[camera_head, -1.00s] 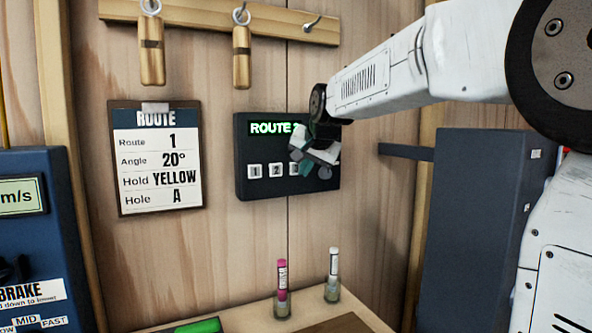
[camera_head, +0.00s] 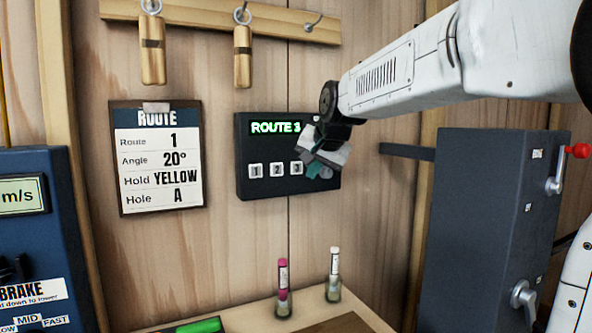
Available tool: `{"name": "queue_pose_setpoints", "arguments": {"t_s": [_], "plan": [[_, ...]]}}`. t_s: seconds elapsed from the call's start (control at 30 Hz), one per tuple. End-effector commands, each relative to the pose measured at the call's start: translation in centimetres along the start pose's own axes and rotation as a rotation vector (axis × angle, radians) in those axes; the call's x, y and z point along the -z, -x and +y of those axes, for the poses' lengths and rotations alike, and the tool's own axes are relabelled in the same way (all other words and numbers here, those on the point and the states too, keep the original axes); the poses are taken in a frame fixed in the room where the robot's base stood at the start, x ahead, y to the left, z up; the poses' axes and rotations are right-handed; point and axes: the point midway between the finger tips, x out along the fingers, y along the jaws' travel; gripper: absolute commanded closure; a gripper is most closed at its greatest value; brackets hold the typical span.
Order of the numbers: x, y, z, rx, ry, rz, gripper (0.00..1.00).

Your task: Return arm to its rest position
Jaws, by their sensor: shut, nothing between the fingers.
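My gripper (camera_head: 321,160) is in front of the right part of the dark route panel (camera_head: 262,188). It is shut with nothing in it. The panel's green display reads "ROUTE 3", and buttons 1, 2 and 3 show below it. My gripper covers the panel's right part. I cannot tell how far it is from the panel face. My white arm (camera_head: 410,80) reaches in from the upper right.
A route card (camera_head: 160,188) hangs left of the panel. Wooden pieces (camera_head: 243,58) hang from hooks above. Two vials (camera_head: 283,285) stand on the ledge below. A dark cabinet (camera_head: 475,215) with a red-knobbed lever is at right, a blue brake box (camera_head: 35,225) at left.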

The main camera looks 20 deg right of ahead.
Motion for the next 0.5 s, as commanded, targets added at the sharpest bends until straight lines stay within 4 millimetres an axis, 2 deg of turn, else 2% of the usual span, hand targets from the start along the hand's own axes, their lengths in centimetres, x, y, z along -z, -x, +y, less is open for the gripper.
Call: {"name": "queue_pose_setpoints", "arguments": {"t_s": [0.23, 0.3, 0.37, 0.47, 0.5], "plan": [[0.0, 0.0, 0.0, -0.001, 0.008, -0.001, 1.00], [-0.6, -0.1, 0.4, -0.017, 0.049, -0.028, 1.00], [-2.4, -0.8, 1.6, -0.050, 0.094, -0.082, 1.00], [-7.2, -0.6, 4.7, -0.111, 0.197, -0.206, 1.00], [-9.8, 0.1, 6.1, -0.132, 0.248, -0.263, 1.00]]}}
